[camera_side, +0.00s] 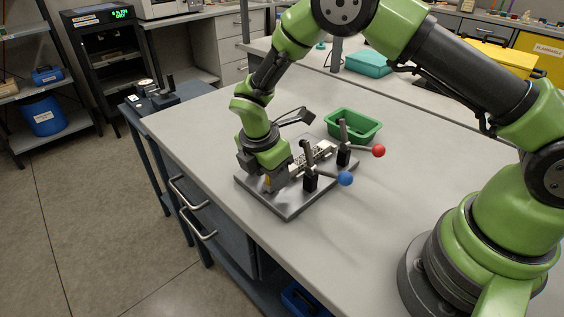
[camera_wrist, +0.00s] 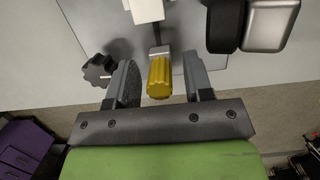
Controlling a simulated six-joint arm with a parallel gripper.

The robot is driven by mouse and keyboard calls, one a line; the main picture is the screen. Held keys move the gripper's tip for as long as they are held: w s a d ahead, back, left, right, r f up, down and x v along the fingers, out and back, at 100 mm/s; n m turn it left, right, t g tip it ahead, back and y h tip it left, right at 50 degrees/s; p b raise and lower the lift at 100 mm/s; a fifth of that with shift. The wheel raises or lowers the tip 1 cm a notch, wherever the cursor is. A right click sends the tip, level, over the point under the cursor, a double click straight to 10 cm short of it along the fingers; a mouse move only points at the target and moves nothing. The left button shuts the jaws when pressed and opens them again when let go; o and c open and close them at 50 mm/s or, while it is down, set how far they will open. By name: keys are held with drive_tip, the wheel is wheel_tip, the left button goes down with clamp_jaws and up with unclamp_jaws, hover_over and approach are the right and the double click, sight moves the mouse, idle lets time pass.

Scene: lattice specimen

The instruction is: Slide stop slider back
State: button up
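A ribbed yellow knob (camera_wrist: 160,78) sits on a short metal rod at the edge of the fixture plate (camera_wrist: 98,22); it looks like the stop slider's handle. My gripper (camera_wrist: 159,62) is open, with one finger on each side of the knob and a visible gap on both sides. In the side view my gripper (camera_side: 268,172) is low at the plate's left end, and a bit of yellow shows there. A white block (camera_wrist: 147,10) lies beyond the rod. In the side view the pale lattice specimen (camera_side: 318,153) lies on the plate, partly hidden by my wrist.
A black star knob (camera_wrist: 97,70) is close to the left finger. Two clamps with a red ball handle (camera_side: 378,151) and a blue ball handle (camera_side: 345,178) stand on the plate. A green tray (camera_side: 353,125) is behind it.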

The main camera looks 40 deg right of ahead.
drive_tip(key=v, duration=0.5)
drive_tip(key=shift+r, duration=0.25)
